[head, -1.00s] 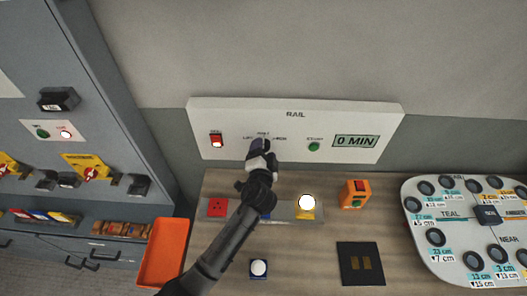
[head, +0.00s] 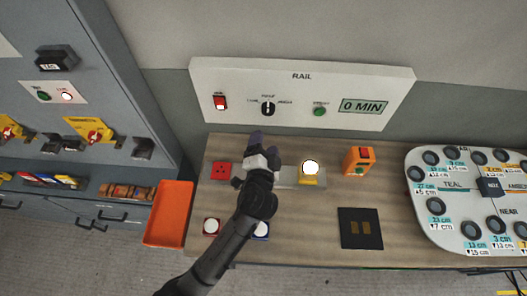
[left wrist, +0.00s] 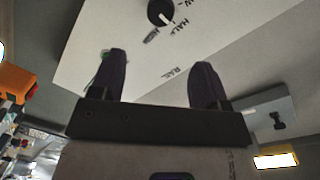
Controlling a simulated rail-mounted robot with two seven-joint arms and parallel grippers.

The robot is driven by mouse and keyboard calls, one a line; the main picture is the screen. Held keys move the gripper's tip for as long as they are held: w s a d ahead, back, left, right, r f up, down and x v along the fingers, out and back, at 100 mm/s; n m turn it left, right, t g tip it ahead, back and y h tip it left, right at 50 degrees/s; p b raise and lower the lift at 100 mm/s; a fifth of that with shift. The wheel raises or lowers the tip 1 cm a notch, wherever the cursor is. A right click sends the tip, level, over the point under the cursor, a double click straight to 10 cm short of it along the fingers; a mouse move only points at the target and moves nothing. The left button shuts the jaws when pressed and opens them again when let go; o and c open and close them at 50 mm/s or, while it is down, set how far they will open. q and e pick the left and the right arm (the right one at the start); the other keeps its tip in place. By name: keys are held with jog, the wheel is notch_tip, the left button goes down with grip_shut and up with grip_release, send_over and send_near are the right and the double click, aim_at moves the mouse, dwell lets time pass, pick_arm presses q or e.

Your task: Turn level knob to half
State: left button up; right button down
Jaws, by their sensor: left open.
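The level knob (head: 268,108) is a small black dial with a white mark on the white RAIL panel (head: 302,88). Its labels stand to the left, above and to the right. In the left wrist view the knob (left wrist: 160,12) is at the top edge, with its white mark pointing toward the HALF label. My left gripper (head: 262,143) is below the knob and apart from it. In the left wrist view its two dark fingers (left wrist: 160,78) are spread, with nothing between them. My right gripper is in neither view.
The panel also carries a red switch (head: 220,102), a green button (head: 319,111) and a 0 MIN display (head: 363,106). Below, the wooden bench holds a lit yellow lamp (head: 310,170) and an orange box (head: 359,161). An orange tray (head: 169,213) is at the left.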

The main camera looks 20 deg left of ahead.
pick_arm(q)
jog(key=shift+v, duration=1.15)
jog(key=s+a+f+n+g+h, duration=0.2)
jog(key=s+f+g, duration=0.25)
jog(key=s, duration=0.55)
jog(key=s+a+f+n+g+h, duration=0.1)
jog(key=s+a+f+n+g, duration=0.2)
jog(key=s+f, duration=0.5)
jog(key=s+a+f+n+g+h, duration=0.1)
jog(key=s+a+f+g+h, duration=0.3)
jog(key=s, duration=0.8)
notch_tip(320, 180, up, 19)
jog(key=d+g+y+p, duration=0.1)
jog(key=d+p, duration=0.1)
jog(key=p, duration=1.6)
jog(key=shift+w+y, duration=0.2)
jog(key=shift+y, duration=0.2)
